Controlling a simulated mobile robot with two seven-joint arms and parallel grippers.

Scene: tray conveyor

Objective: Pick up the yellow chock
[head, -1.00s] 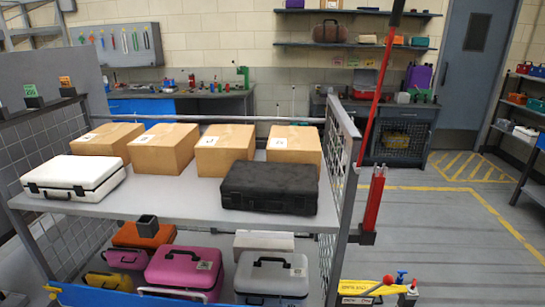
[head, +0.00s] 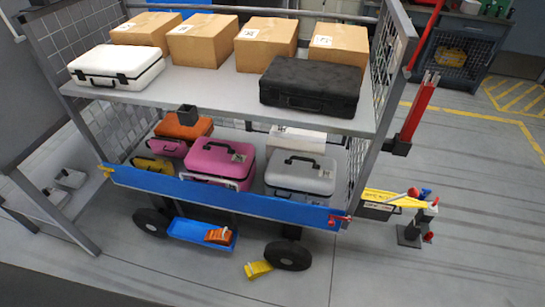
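The yellow chock (head: 259,269) lies on the grey floor in the head view, just left of the cart's front right wheel (head: 288,256). It is a small ribbed wedge, close to the wheel; I cannot tell whether they touch. An orange chock (head: 218,235) sits at the right end of a blue tray (head: 188,231) low down by the cart's wheels. Neither of my grippers is in the head view.
The cart's upper shelf (head: 205,86) holds cardboard boxes and two cases; the lower shelf holds several cases behind a blue bar (head: 225,197). A yellow device (head: 398,200) juts out at the cart's right.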

